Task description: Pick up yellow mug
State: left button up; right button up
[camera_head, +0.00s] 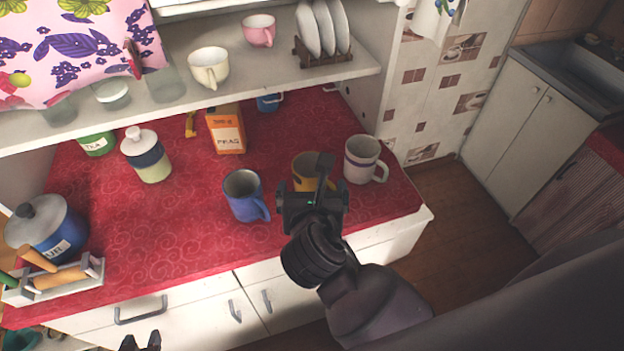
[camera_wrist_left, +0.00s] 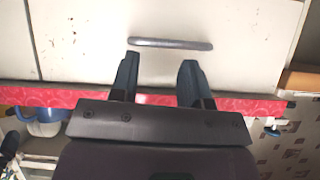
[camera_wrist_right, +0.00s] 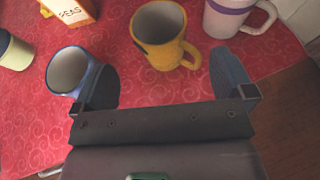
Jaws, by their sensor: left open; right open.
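The yellow mug (camera_head: 303,165) stands upright on the red counter, partly hidden behind my right gripper (camera_head: 318,177) in the head view. In the right wrist view the yellow mug (camera_wrist_right: 160,36) shows whole, its handle toward the lower right. My right gripper (camera_wrist_right: 170,82) is open and empty, with the mug just beyond and between its fingertips, not gripped. My left gripper (camera_head: 140,342) is low at the front of the cabinet. In the left wrist view the left gripper (camera_wrist_left: 158,72) is open and empty, facing a drawer handle (camera_wrist_left: 170,44).
A blue mug (camera_head: 243,195) stands left of the yellow mug, close to a right gripper finger. A white mug with a purple band (camera_head: 362,160) stands to its right. An orange box (camera_head: 226,130) stands behind. A shelf (camera_head: 180,95) overhangs the back of the red counter (camera_head: 190,215).

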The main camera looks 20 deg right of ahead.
send_near(310, 158)
jog(key=x, duration=0.5)
dwell(0.4)
jog(key=c, duration=1.3)
